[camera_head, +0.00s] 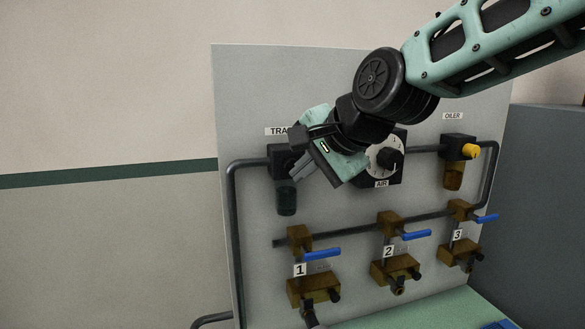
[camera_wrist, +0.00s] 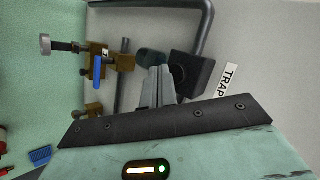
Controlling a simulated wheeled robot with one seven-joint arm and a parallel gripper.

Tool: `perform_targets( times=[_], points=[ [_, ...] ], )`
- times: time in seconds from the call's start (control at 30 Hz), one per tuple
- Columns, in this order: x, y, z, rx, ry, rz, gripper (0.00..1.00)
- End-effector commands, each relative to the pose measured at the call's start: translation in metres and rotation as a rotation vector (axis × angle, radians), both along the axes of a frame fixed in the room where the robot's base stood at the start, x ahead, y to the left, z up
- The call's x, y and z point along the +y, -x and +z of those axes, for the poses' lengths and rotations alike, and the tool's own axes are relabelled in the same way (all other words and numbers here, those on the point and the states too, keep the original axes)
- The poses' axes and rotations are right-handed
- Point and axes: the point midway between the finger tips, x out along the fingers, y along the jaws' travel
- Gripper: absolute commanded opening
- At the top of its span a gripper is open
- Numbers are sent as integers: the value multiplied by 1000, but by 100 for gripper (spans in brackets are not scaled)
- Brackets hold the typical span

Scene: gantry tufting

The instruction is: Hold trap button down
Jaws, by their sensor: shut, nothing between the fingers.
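The trap unit is a black block (camera_head: 279,160) with a dark bowl (camera_head: 287,198) below it, at the left of the grey panel. In the wrist view the block (camera_wrist: 200,72) and bowl (camera_wrist: 150,57) lie beside my fingertips, near the white TRAP label (camera_wrist: 228,80). My gripper (camera_head: 305,166) is in front of the block's right side and hides part of it and of its label. In the wrist view my gripper (camera_wrist: 160,72) has its fingers together, with nothing between them. A dark round part shows on the block right beside the fingertips; I cannot tell whether they touch it.
The AIR gauge (camera_head: 385,158) is close to my wrist on the right. The oiler (camera_head: 459,148) with a yellow knob is farther right. Below are brown valves with blue levers (camera_head: 322,254), numbered 1 to 3. A dark pipe (camera_head: 233,220) runs down the panel's left side.

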Motion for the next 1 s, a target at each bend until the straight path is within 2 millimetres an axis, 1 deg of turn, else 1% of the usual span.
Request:
perform_targets(
  times=[0.47, 0.77, 1.0],
  points=[
    [0, 0, 0, 0, 0, 0, 0],
    [2, -8, 1, 0, 0, 0, 0],
    [2, -8, 0, 0, 0, 0, 0]
  ],
)
